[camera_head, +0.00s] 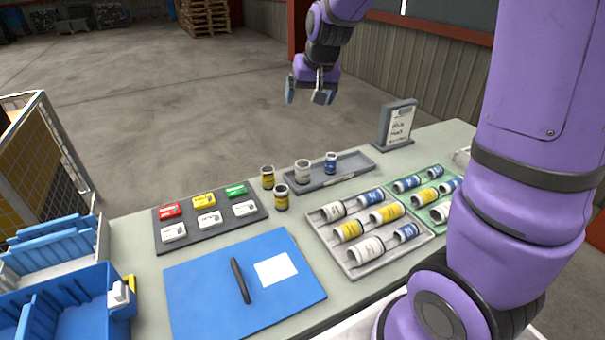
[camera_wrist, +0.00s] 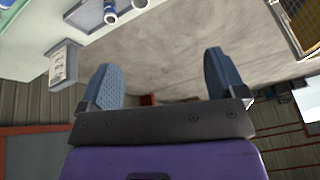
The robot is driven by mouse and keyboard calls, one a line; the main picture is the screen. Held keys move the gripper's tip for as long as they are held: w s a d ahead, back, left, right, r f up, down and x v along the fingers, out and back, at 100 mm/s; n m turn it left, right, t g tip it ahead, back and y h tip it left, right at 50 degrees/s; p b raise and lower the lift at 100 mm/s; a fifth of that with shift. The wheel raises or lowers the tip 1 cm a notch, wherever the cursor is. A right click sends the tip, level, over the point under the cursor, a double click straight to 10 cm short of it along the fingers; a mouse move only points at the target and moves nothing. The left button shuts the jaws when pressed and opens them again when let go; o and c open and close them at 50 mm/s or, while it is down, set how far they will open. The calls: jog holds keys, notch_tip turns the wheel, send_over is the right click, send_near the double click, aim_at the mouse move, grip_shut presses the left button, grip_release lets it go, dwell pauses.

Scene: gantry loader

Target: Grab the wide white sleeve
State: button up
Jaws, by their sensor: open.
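A wide white sleeve (camera_head: 302,171) stands upright on the narrow dark tray (camera_head: 345,176) at the back of the table, beside a blue-and-white sleeve (camera_head: 331,162). Other white sleeves lie in the grey sorting tray (camera_head: 355,272): one at its back left (camera_head: 333,211) and a larger one at its front (camera_head: 366,251). My gripper (camera_head: 306,94) is open and empty, raised above and behind the table, apart from every sleeve. Its two blue fingers show spread in the wrist view (camera_wrist: 160,68), with sleeves at the top edge partly cut off.
A sign stand (camera_head: 397,124) is at the back right. A green tray (camera_head: 444,226) of sleeves is partly hidden by my arm. A label board (camera_head: 210,220), blue clipboard (camera_head: 200,300) and blue bin (camera_head: 85,312) fill the left.

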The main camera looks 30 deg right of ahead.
jog(key=w+d+f+m, duration=0.1)
jog(key=w+d+f, duration=0.2)
jog(key=w+f, duration=0.7)
jog(key=m+h, duration=0.1)
jog(key=h, duration=0.1)
send_near(303, 163)
jog(key=shift+g, duration=0.3)
jog(key=x, duration=0.6)
jog(key=shift+w+d+f, duration=0.1)
jog(key=shift+w+f, duration=0.05)
jog(key=shift+w, duration=0.05)
jog(key=shift+x, duration=2.75)
jog(key=shift+c, duration=0.2)
jog(key=c, duration=1.2)
